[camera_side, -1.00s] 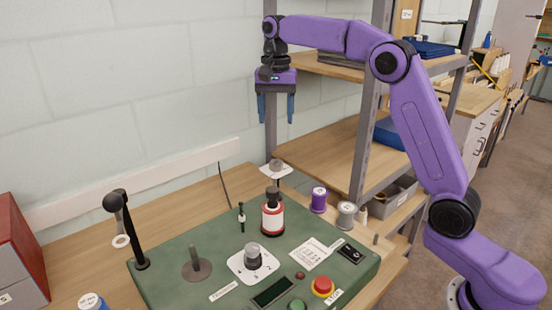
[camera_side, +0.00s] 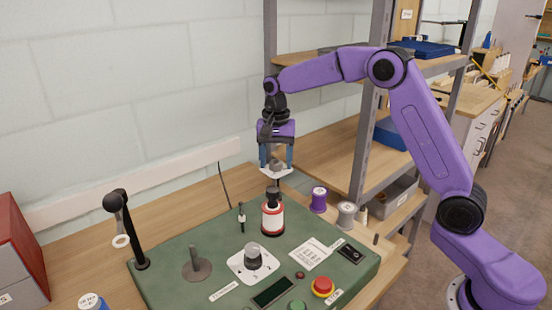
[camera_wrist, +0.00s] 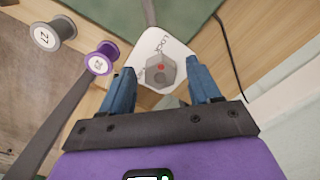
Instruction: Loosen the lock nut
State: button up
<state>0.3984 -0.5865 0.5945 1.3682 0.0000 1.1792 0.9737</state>
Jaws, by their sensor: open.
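In the side view the nut (camera_side: 277,167) is at the top of the post above the red-and-white cylinder (camera_side: 272,218). My gripper (camera_side: 277,164) points straight down at it with blue fingers spread. In the wrist view my gripper (camera_wrist: 159,68) shows one finger on either side of the nut, with gaps visible. I cannot tell exactly how far down the nut the fingertips reach.
A green panel (camera_side: 200,245) below carries a dial (camera_side: 252,258), a red button (camera_side: 322,286) and a black lever (camera_side: 135,230). A purple spool (camera_side: 318,200) and a grey spool (camera_side: 346,215) stand right of the post. A metal shelf post (camera_side: 366,140) rises behind.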

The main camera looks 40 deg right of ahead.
jog(key=c, duration=1)
jog(key=shift+c, duration=0.2)
jog(key=shift+n, duration=0.3)
jog(key=n, duration=0.5)
jog(key=shift+r+n, duration=0.1)
jog(key=shift+n, duration=0.2)
jog(key=n, duration=1.1)
jog(key=shift+w+n, duration=0.1)
jog(key=shift+n, duration=0.2)
jog(key=n, duration=0.6)
